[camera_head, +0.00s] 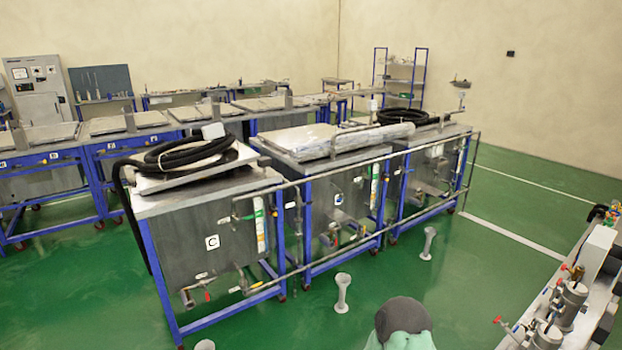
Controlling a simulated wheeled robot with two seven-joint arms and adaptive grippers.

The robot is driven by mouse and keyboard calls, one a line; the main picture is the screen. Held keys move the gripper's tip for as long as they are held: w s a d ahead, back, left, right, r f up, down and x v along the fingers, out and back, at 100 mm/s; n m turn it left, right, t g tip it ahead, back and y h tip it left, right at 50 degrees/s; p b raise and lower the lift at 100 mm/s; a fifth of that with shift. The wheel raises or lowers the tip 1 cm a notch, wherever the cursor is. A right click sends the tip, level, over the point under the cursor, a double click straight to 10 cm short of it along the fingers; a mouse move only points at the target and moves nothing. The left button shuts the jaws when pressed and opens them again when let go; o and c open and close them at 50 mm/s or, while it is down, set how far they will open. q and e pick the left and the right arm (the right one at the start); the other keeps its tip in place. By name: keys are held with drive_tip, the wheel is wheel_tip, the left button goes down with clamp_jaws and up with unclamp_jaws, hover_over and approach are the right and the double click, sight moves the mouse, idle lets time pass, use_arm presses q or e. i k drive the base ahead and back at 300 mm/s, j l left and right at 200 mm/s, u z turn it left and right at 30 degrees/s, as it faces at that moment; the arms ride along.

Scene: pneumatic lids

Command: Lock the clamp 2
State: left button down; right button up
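No clamp marked 2 can be made out. A metal bench (545,300) at the right edge carries metal cylinders (571,302) and small red-tipped levers (497,320); I cannot tell whether any of these is a clamp. Neither of my grippers shows in the head view. A rounded dark grey and pale green part (402,318) shows at the bottom edge, and I cannot tell what it is.
Steel tanks on blue frames, the nearest marked C (205,245), fill the middle, with black hoses (185,153) on top. Pale flared stands (342,292) stand on the green floor (480,262). A shelf rack (400,75) stands at the back. Open floor separates tanks and bench.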

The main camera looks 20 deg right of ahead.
sight(504, 325)
drive_tip(key=i+z, duration=0.15)
drive_tip(key=z, duration=0.3)
drive_tip(key=i+z, duration=0.15)
drive_tip(key=z, duration=0.25)
drive_tip(key=i+j+z, duration=0.1)
drive_tip(key=z, duration=0.35)
drive_tip(key=i+j+z, duration=0.15)
drive_tip(key=z, duration=0.3)
drive_tip(key=i+j+z, duration=0.15)
drive_tip(key=z, duration=0.25)
drive_tip(key=i+j+z, duration=0.15)
drive_tip(key=j+z, duration=0.15)
drive_tip(key=j, duration=0.15)
drive_tip(key=i+j, duration=0.15)
drive_tip(key=j, duration=0.25)
drive_tip(key=i+j, duration=0.1)
drive_tip(key=j, duration=0.3)
drive_tip(key=i+j, duration=0.15)
drive_tip(key=j, duration=0.25)
drive_tip(key=i+j, duration=0.1)
drive_tip(key=i, duration=0.35)
drive_tip(key=i+j+z, duration=0.1)
drive_tip(key=i, duration=0.35)
drive_tip(key=i+j, duration=0.15)
drive_tip(key=i, duration=0.3)
drive_tip(key=i+l, duration=0.15)
drive_tip(key=i, duration=0.2)
drive_tip(key=z, duration=0.05)
